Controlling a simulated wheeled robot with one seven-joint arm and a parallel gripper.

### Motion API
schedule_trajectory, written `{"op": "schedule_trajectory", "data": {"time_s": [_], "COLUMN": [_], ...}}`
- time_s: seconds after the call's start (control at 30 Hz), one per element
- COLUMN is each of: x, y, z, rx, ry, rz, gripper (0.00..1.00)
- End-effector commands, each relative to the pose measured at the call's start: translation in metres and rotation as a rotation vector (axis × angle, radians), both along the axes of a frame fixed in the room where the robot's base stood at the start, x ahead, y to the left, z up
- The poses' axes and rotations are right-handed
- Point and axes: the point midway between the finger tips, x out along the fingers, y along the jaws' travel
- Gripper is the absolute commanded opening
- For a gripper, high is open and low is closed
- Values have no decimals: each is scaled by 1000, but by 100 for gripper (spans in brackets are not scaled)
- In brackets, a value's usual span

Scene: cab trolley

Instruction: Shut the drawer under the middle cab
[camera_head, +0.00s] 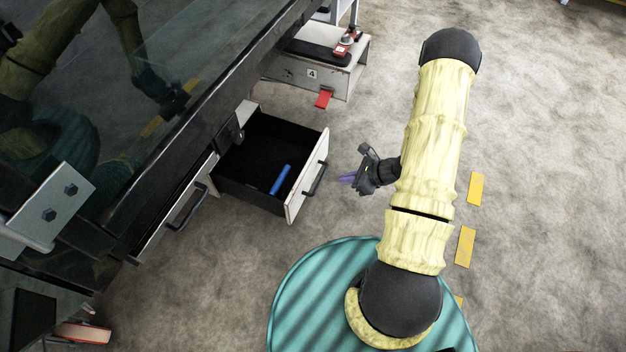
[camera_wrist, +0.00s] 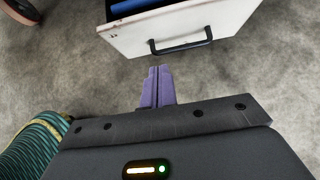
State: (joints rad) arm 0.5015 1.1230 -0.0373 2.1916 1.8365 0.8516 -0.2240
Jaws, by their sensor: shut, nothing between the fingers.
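An open drawer (camera_head: 240,190) sticks out from under the dark cab structure in the head view. Its white front (camera_head: 308,176) has a black bar handle (camera_head: 316,178). A blue object (camera_head: 281,179) lies inside on the dark floor of the drawer. My gripper (camera_head: 347,178) is just to the right of the drawer front, apart from it, with shut purple fingers. In the wrist view the shut fingers (camera_wrist: 157,86) point toward the drawer front (camera_wrist: 221,22) and its handle (camera_wrist: 181,41), with a gap of floor between.
A second drawer front with a handle (camera_head: 187,207) sits left of the open one. A white unit marked 4 (camera_head: 318,76) with a red pedal-like piece (camera_head: 324,99) stands at the top. Open concrete floor (camera_head: 545,180) lies to the right.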

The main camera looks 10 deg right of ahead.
Motion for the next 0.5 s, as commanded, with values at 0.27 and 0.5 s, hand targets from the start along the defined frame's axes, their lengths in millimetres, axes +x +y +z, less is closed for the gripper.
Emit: {"op": "schedule_trajectory", "data": {"time_s": [0.27, 0.5], "x": [3, 17], "y": [6, 26], "z": [-6, -33], "rx": [0, 0], "ry": [1, 1], "rz": [8, 9], "gripper": [0, 0]}}
